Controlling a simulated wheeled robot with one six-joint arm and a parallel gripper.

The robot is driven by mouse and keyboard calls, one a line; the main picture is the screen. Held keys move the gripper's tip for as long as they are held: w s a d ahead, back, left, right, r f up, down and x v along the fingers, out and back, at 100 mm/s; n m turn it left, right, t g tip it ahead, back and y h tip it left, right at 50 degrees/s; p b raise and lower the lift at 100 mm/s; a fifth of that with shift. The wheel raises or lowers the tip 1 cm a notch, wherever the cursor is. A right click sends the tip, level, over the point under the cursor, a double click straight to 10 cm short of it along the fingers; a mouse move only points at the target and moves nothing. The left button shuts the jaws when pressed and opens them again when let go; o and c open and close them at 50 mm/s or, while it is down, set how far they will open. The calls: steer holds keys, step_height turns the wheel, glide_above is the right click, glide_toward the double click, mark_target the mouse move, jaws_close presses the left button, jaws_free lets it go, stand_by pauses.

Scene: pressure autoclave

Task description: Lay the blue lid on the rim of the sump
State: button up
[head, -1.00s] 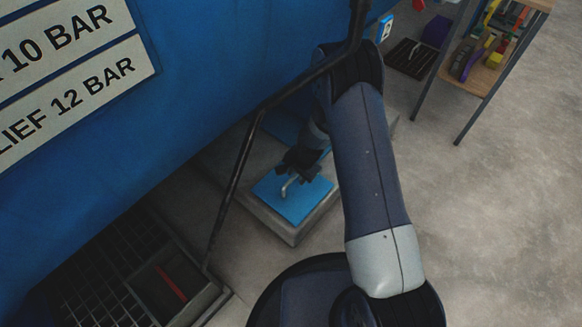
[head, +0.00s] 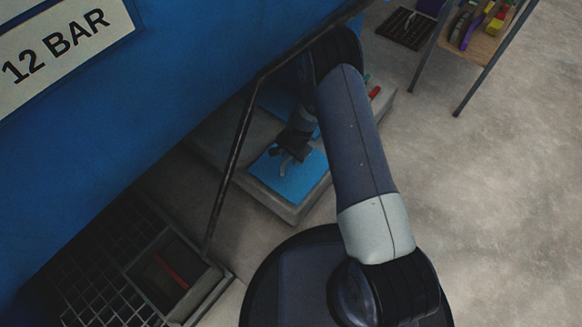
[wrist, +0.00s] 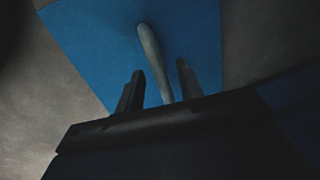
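The blue lid (head: 305,183) lies flat on a low concrete plinth in the head view, with a pale grey handle (head: 285,168) standing on it. The lid also shows in the wrist view (wrist: 90,35). My gripper (wrist: 160,85) is open at the handle (wrist: 151,55), one finger on each side, with gaps showing between fingers and handle. In the head view my gripper (head: 290,152) is partly hidden by its own wrist. The sump (head: 205,291) is a square, framed opening at the lower left, uncovered, with a red bar (head: 170,271) inside.
Metal grating (head: 85,265) adjoins the sump. A dark rail (head: 232,165) rises between sump and plinth (head: 290,211). The blue vessel (head: 120,120) fills the left. A red object (head: 375,92) lies on the plinth's far end. A shelf (head: 478,45) stands far right; the floor at right is clear.

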step_height(320, 180, down, 2)
steer(key=shift+w+a+f, duration=0.1)
steer(key=shift+a, duration=0.05)
steer(key=shift+c, duration=0.4)
jaws_close()
stand_by(0.9)
